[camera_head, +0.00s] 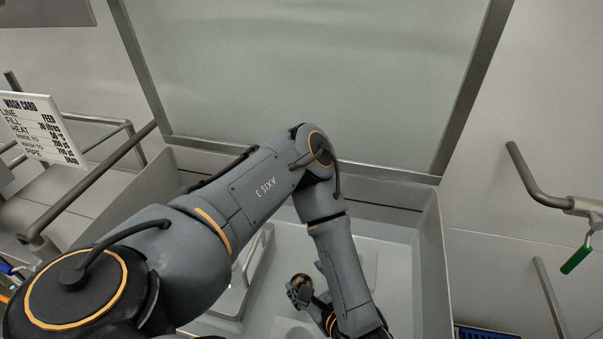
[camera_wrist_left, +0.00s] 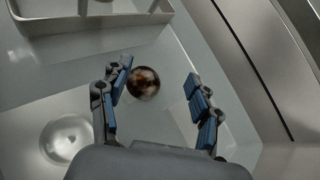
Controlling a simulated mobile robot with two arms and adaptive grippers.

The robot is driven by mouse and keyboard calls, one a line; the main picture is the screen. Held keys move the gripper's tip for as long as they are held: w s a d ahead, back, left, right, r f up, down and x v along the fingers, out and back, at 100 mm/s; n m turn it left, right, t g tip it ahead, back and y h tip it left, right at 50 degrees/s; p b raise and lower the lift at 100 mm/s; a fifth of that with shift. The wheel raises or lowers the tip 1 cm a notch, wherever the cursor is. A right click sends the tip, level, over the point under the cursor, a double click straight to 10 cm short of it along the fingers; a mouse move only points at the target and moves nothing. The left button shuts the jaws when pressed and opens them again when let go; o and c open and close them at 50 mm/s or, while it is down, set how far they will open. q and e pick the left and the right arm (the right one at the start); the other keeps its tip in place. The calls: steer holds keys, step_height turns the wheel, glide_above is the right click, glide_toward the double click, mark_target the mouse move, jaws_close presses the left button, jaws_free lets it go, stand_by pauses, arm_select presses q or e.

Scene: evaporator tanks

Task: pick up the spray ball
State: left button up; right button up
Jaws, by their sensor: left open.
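The spray ball is a shiny, dark brown metal sphere. In the head view the ball (camera_head: 302,281) shows low in the middle, inside the pale basin, right by my left gripper (camera_head: 308,290). In the left wrist view the ball (camera_wrist_left: 143,83) lies beyond and between the spread blue-padded fingers of my left gripper (camera_wrist_left: 158,78), closer to the left finger. The gripper is open and holds nothing. I cannot tell whether a finger touches the ball. My left arm hides part of the basin in the head view. My right gripper is not in view.
A pale tray with raised walls (camera_wrist_left: 95,22) stands beside the ball. A round, shallow dish shape (camera_wrist_left: 67,138) is at the lower left of the wrist view. The steel basin wall (camera_head: 432,270) rises on the right. A pipe with a green-handled valve (camera_head: 577,258) is further right.

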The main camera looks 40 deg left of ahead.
mark_target(295, 277)
arm_select(q)
steer(key=f, duration=0.2)
steer(key=f+b, duration=0.1)
steer(key=f, duration=0.1)
steer(key=a+f, duration=0.1)
steer(key=f, duration=0.1)
steer(key=shift+w, duration=0.15)
steer(key=shift+w+a+f+b, duration=0.15)
steer(key=shift+a+b, duration=0.2)
steer(key=b+x, duration=0.2)
steer(key=x, duration=0.2)
steer(key=shift+a+f, duration=0.2)
steer(key=shift+f, duration=0.05)
steer(key=shift+w+a+f, duration=0.15)
steer(key=shift+w+a, duration=0.1)
steer(key=shift+a, duration=0.25)
steer(key=c, duration=1.3)
jaws_close()
